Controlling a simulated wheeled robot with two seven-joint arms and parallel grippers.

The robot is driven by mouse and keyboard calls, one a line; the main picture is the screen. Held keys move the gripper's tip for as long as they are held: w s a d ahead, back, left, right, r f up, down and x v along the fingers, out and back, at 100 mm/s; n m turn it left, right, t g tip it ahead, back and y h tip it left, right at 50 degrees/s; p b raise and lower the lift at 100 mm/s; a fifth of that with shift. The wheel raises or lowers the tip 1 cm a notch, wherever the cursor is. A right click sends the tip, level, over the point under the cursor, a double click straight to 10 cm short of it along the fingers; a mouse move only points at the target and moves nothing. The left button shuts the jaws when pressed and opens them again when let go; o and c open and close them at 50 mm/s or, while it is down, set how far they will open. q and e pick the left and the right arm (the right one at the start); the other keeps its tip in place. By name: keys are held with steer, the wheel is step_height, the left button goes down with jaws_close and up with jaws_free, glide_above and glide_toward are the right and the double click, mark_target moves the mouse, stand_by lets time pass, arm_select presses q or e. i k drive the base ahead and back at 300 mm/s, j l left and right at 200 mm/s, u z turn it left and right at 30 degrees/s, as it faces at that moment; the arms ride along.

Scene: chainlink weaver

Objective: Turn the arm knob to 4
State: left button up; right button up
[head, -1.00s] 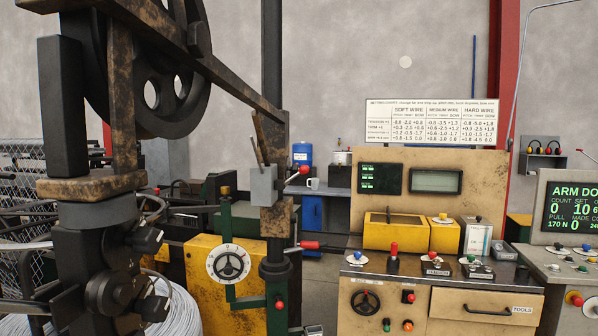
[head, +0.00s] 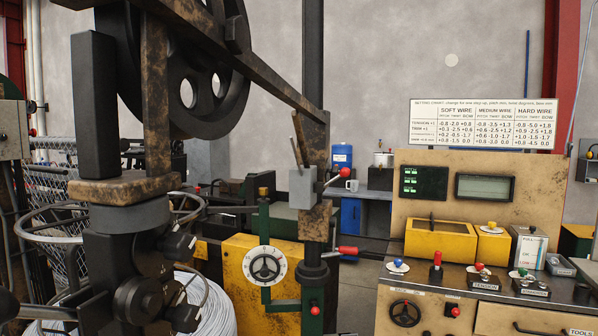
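I cannot tell which knob is the arm knob, as the small labels are not all readable. On the console at right, a blue-topped knob on a white dial (head: 398,266) sits at the left end of the desk. A red knob (head: 480,269) sits behind a plate reading TENSION (head: 485,286). A white numbered dial with a dark handwheel (head: 266,265) is on the yellow machine. Its numbers are too small to read. Neither of my grippers is in view.
The wire machine's dark frame and big wheel (head: 202,85) fill the left and centre. A coil of pale wire (head: 212,303) lies below. The settings chart (head: 483,123) stands above the console (head: 410,225). A red-tipped lever (head: 436,259) rises from the desk. A blue cabinet stands behind.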

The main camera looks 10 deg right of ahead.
mark_target(335, 171)
steer(key=i+l+u, duration=0.15)
steer(key=l, duration=0.15)
steer(key=i+l+u, duration=0.25)
steer(key=l, duration=0.35)
steer(key=i+l+u, duration=0.1)
steer(key=l, duration=0.25)
steer(key=i+l+u, duration=0.15)
steer(key=l, duration=0.2)
steer(key=i+j, duration=0.05)
